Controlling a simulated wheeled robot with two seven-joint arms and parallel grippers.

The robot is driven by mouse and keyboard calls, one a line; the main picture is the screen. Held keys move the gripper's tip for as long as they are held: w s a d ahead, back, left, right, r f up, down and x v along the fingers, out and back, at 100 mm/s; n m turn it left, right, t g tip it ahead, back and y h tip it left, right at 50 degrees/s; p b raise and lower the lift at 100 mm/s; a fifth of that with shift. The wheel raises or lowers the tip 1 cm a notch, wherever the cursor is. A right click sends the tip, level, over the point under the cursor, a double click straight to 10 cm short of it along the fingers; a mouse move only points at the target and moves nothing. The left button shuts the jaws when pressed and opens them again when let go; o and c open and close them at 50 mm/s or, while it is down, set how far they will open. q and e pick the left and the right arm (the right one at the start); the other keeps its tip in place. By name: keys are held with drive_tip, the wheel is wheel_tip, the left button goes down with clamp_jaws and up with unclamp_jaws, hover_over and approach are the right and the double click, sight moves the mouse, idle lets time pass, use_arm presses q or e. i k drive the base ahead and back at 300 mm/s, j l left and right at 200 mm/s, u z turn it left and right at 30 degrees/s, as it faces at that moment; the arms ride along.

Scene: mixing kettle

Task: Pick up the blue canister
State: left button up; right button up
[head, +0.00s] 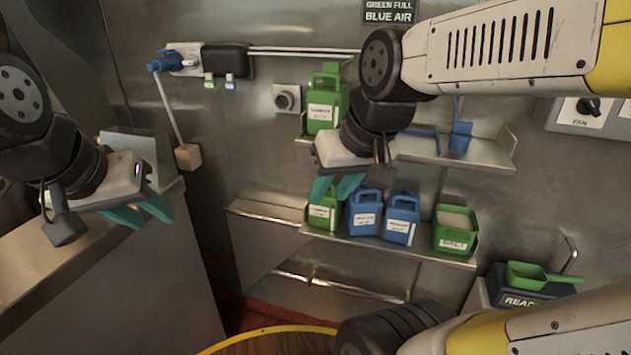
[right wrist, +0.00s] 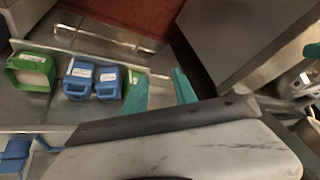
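Two blue canisters with white labels stand side by side on the lower wall shelf: the left one (head: 364,212) and the right one (head: 401,220). In the right wrist view they are at the left (right wrist: 78,80) (right wrist: 107,84). My right gripper (head: 336,187) is open and empty, with its teal fingers above and in front of the green canister (head: 323,212) left of the blue ones. In the right wrist view its fingers (right wrist: 162,92) are apart, and one partly covers that green canister. My left gripper (head: 140,212) is open and empty, far left.
A green open container (head: 455,230) stands right of the blue canisters. The upper shelf (head: 485,152) holds a green canister (head: 325,105) and a blue scoop (head: 460,138). A green scoop (head: 530,276) lies on a dark box. A yellow-rimmed round thing (head: 270,343) is below.

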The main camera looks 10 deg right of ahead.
sight(404, 214)
drive_tip(key=z, duration=1.3)
